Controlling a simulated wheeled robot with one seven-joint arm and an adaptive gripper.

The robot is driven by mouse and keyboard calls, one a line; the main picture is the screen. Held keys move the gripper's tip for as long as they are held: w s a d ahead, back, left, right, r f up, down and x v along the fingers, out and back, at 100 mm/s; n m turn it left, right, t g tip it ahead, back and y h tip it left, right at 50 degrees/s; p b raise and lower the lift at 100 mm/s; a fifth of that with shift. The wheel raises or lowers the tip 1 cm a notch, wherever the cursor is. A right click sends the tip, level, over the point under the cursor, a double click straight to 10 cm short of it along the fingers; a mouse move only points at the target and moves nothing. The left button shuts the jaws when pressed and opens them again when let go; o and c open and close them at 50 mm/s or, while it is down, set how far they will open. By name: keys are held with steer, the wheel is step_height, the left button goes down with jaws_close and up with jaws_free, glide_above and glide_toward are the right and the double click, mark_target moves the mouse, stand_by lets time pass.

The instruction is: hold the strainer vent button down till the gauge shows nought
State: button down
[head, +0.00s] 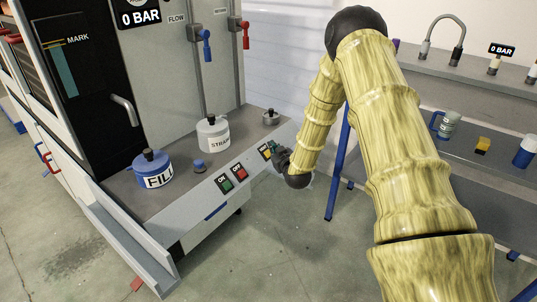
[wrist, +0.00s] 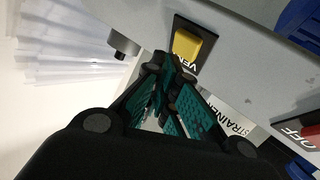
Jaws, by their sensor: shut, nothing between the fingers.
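The yellow vent button (wrist: 187,45) sits on a dark plate lettered "VEN…" in the wrist view; in the head view the button (head: 266,152) is partly hidden by my gripper. My gripper (wrist: 170,68) is shut and empty, its tips just beside the button in the picture; I cannot tell whether they touch it. In the head view my gripper (head: 277,152) is at the right end of the button row. The white strainer pot (head: 213,139) stands behind on the bench. A black gauge display (head: 140,17) at the top reads "0 BAR".
A green ON button (head: 225,183) and red OFF button (head: 240,172) lie left along the front edge. A blue FILL pot (head: 154,170) and a small blue knob (head: 199,166) stand on the bench. A shelf unit (head: 480,140) stands right of my arm.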

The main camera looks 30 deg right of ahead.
steer(key=s+r+p, duration=0.1)
steer(key=s+d+r+p, duration=0.1)
steer(key=s+r, duration=0.1)
steer(key=shift+s+d+r, duration=0.1)
steer(key=shift+r, duration=0.1)
stand_by(0.3)
stand_by(0.4)
steer(key=s+a+f+g+y, duration=0.2)
steer(key=s+a+f+g, duration=0.6)
steer(key=s+a+f, duration=1.1)
steer(key=s+a+f+g, duration=0.2)
steer(key=s+a+f, duration=0.1)
steer(key=s, duration=0.8)
steer(key=s+a+f+g, duration=0.3)
steer(key=s, duration=0.7)
steer(key=s+a+f+g+y, duration=0.1)
steer(key=s+a+f+g, duration=0.2)
steer(key=s, duration=0.8)
steer(key=shift+s+a+f+m, duration=0.15)
steer(key=shift+s+f+m, duration=0.15)
steer(key=shift+m, duration=0.1)
